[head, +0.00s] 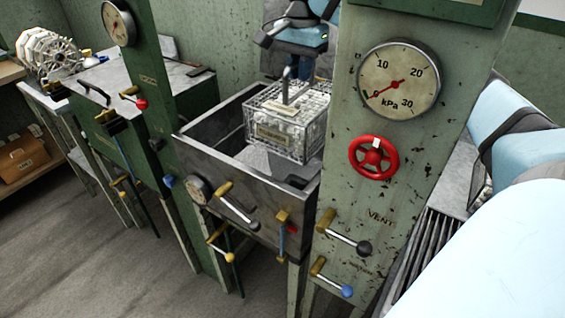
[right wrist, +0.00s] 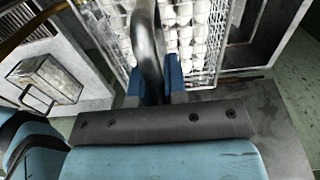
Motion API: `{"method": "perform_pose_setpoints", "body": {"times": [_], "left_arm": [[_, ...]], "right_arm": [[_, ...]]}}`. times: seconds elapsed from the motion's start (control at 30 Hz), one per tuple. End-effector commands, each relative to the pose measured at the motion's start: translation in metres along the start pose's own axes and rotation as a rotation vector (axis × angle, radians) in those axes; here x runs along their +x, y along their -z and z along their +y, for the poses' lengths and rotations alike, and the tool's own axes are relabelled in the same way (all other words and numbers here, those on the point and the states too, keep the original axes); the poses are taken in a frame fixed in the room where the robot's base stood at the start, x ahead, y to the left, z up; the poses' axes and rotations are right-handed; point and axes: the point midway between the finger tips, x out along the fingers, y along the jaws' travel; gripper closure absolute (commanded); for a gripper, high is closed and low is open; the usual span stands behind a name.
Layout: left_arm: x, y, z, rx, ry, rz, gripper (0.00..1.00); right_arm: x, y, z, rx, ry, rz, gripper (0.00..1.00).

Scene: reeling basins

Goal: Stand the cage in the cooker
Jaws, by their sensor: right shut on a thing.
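The cage (head: 286,132) is a wire box filled with white cocoons, with a pale top plate, a label on its front and a grey hooked handle. It is upright inside the open metal basin of the cooker (head: 243,178), toward the right and back. I cannot tell whether its base touches the basin floor. My right gripper (head: 299,71) is shut on the handle above the cage. In the right wrist view, blue fingertips (right wrist: 168,78) flank the handle, with the cage (right wrist: 190,35) beyond. My left gripper is not in view.
A green post with a kPa gauge (head: 398,80) and red handwheel (head: 373,157) stands right of the basin. Levers project from the front. A green bench with a grey top (head: 150,80) and a white reel (head: 48,53) are at left. Floor at front left is clear.

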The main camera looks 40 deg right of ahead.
Motion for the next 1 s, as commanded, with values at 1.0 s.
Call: {"method": "perform_pose_setpoints", "body": {"times": [1.0], "left_arm": [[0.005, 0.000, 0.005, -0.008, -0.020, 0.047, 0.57]], "right_arm": [[0.213, 0.000, -0.001, 0.000, 0.000, 0.000, 1.00]]}}
